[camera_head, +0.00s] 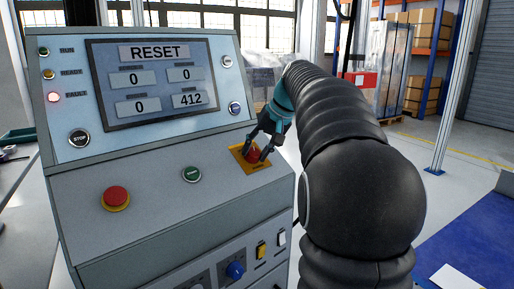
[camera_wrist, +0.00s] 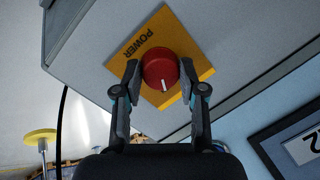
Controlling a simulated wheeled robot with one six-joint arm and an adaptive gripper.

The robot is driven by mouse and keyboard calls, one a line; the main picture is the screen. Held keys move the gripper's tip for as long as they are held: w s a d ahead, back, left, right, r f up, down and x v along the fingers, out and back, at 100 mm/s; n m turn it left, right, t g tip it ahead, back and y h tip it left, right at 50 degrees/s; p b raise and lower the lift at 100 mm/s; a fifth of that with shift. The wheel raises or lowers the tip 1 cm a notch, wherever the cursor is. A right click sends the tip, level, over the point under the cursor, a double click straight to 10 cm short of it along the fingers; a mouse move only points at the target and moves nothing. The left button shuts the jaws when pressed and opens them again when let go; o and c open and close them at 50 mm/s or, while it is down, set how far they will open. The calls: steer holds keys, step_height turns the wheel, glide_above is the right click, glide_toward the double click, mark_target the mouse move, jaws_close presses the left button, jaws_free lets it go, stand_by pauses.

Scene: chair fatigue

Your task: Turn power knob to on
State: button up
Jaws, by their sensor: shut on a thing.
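The power knob is a round red knob (camera_wrist: 161,69) with a white mark on its face, set on a yellow plate (camera_wrist: 190,45) labelled POWER. In the head view the knob (camera_head: 254,155) sits on the right part of the console's sloped panel. My gripper (camera_wrist: 160,75) has one finger on each side of the knob and is shut on it. In the head view my gripper (camera_head: 260,150) reaches down to the knob from above and partly covers it. In the wrist view the white mark points toward the bottom of the picture.
The console screen (camera_head: 155,80) shows RESET, with a red FAULT lamp (camera_head: 53,97) lit at its left. A red mushroom button (camera_head: 116,197) and a green button (camera_head: 191,174) are left of the knob. A blue knob (camera_head: 235,270) is on the front below.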

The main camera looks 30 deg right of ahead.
steer(key=shift+m, duration=0.3)
steer(key=o, duration=1.1)
steer(key=shift+o, duration=0.2)
steer(key=v, duration=1.2)
steer(key=shift+f, duration=0.1)
